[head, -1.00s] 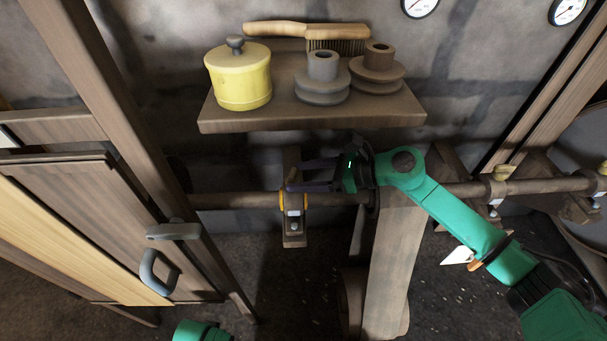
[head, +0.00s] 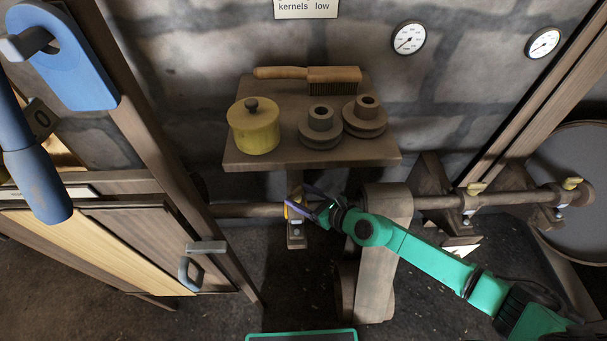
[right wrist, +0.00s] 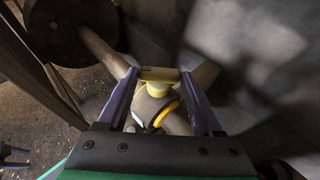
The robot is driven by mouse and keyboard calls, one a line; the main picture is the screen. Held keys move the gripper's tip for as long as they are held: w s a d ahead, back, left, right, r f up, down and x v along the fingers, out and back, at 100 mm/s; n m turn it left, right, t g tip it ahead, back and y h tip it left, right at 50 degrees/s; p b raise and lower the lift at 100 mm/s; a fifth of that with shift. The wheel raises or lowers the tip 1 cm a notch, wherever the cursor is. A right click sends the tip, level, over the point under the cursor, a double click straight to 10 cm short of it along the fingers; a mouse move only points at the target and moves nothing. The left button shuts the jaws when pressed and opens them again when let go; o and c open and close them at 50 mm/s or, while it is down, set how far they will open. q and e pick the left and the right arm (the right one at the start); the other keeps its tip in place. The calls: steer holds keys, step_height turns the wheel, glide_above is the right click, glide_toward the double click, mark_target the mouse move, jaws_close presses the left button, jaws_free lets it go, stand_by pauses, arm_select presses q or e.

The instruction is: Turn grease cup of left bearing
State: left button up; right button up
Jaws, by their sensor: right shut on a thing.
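The left bearing (head: 296,236) sits on the horizontal shaft below the shelf, with yellow-orange rings at its sides. Its yellow grease cup (right wrist: 158,76) shows in the right wrist view, with a flat bar-like top. My right gripper (head: 308,207) reaches it from the right. In the right wrist view, the purple fingers of my right gripper (right wrist: 159,75) are shut on the cup's top, one at each end. In the head view the fingers mostly hide the cup.
A shelf (head: 235,163) above the bearing carries a yellow pot (head: 254,128), two pulleys and a brush (head: 333,75). More bearings with yellow cups (head: 476,188) lie right. Blue fittings (head: 70,70) hang upper left.

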steer(key=m+h+p, duration=0.1)
steer(key=p, duration=0.1)
steer(key=m+t+h+p, duration=0.1)
steer(key=p, duration=0.2)
steer(key=a+r+m+t+h+p, duration=0.1)
steer(key=p, duration=0.2)
steer(key=shift+s+m+h, duration=0.3)
steer(key=shift+m+h, duration=0.1)
steer(key=shift+a+f+m+t+h+p, duration=0.1)
steer(key=shift+f+m+t+h+p, duration=0.15)
steer(key=shift+m+h, duration=0.2)
steer(key=shift+a+f+m+t+h+p, duration=0.1)
steer(key=shift+m+t+h+p, duration=0.05)
steer(key=shift+m+t+h, duration=0.25)
steer(key=shift+f+m+h, duration=0.1)
steer(key=shift+m+h, duration=0.65)
steer(key=shift+h, duration=0.1)
arm_select(q)
step_height(320, 180, up, 11)
steer(key=shift+r+b, duration=0.2)
steer(key=shift+b, duration=0.1)
arm_select(e)
steer(key=shift+a+m+t+h, duration=0.2)
steer(key=shift+m+t+h, duration=0.05)
steer(key=shift+m+h, duration=0.7)
steer(key=shift+h, duration=0.25)
steer(key=o, duration=1.4)
steer(key=shift+c, duration=0.2)
